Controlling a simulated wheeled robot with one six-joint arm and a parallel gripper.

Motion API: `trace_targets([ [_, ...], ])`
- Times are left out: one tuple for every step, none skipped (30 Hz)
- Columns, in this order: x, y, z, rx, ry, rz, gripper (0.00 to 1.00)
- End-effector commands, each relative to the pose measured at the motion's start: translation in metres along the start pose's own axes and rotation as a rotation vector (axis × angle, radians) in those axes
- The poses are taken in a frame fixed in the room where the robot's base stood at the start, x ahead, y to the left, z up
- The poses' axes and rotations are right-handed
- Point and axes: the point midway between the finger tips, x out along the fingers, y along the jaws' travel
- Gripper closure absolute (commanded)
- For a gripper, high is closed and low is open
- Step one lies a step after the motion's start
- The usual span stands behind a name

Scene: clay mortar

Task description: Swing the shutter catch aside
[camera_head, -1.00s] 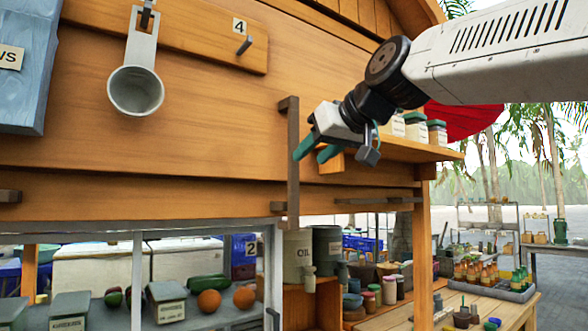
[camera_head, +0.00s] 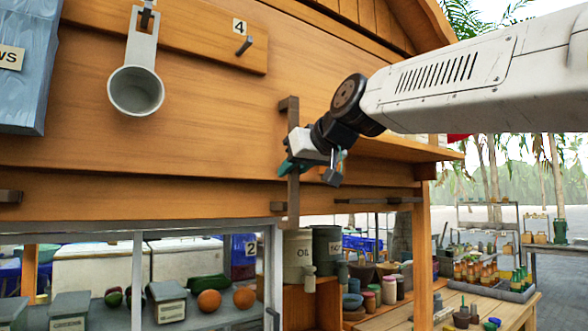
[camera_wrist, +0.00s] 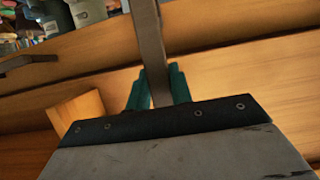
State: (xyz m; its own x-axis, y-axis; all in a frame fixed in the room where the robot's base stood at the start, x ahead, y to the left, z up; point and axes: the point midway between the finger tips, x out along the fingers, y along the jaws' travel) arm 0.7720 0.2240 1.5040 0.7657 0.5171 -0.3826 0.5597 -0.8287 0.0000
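In the wrist view the bar (camera_wrist: 150,40) runs down between the two fingertips of my gripper (camera_wrist: 159,82). The fingers look open around the bar, with a narrow gap at the left finger; contact at the right finger is unclear.
A wooden ledge (camera_head: 405,149) projects right of the catch, close under my arm. A grey scoop (camera_head: 136,90) hangs on the wall at left, and a peg (camera_head: 244,45) sticks out beside it. An OIL tin (camera_head: 297,258) stands below the catch.

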Motion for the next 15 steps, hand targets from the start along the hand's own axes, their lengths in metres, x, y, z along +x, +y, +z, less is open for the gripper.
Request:
trace_targets([
  [0.000,0.000,0.000,0.000,0.000,0.000,0.95],
  [0.000,0.000,0.000,0.000,0.000,0.000,1.00],
  [0.000,0.000,0.000,0.000,0.000,0.000,1.00],
  [0.000,0.000,0.000,0.000,0.000,0.000,1.00],
  [0.000,0.000,0.000,0.002,0.000,-0.001,1.00],
  [0.000,-0.002,0.000,0.012,0.000,-0.005,1.00],
  [0.000,-0.005,0.000,0.028,0.001,-0.013,1.00],
  [0.000,-0.009,-0.001,0.053,0.001,-0.024,1.00],
  [-0.001,-0.016,-0.001,0.097,0.001,-0.043,1.00],
  [-0.001,-0.022,-0.002,0.136,0.001,-0.060,1.00],
  [-0.002,-0.028,-0.003,0.178,0.001,-0.077,1.00],
  [-0.002,-0.035,-0.004,0.231,0.001,-0.099,1.00],
  [-0.003,-0.041,-0.006,0.269,0.001,-0.115,1.00],
  [-0.003,-0.045,-0.007,0.302,0.001,-0.128,1.00],
  [-0.004,-0.050,-0.009,0.340,0.000,-0.144,1.00],
])
